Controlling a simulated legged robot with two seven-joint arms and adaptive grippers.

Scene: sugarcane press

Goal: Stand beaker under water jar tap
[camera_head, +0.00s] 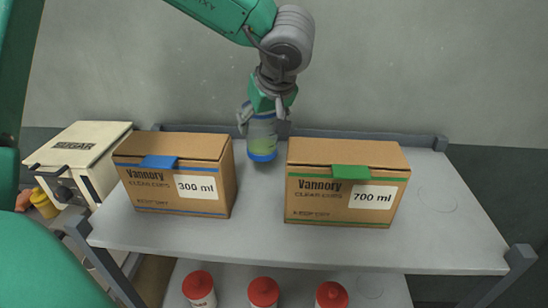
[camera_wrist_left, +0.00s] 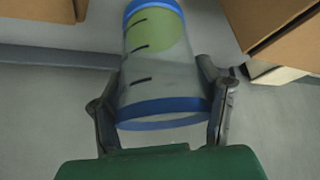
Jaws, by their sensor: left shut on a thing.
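A clear beaker (camera_head: 262,138) with a blue rim and dark marks is held at the back of the grey shelf, in the gap between two cardboard boxes. My left gripper (camera_head: 265,118) comes down from above and is shut on it. In the left wrist view the beaker (camera_wrist_left: 158,70) sits between the two fingers of my left gripper (camera_wrist_left: 165,108), and a greenish round patch shows on it. I cannot tell whether it touches the shelf. No water jar or tap is in view. My right gripper is not in view.
The 300 ml box (camera_head: 180,180) stands left of the beaker and the 700 ml box (camera_head: 345,185) right of it. A cream sugar machine (camera_head: 80,160) is at far left. Several red-lidded jars (camera_head: 264,291) stand on the lower shelf. The upper shelf's right end (camera_head: 445,225) is clear.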

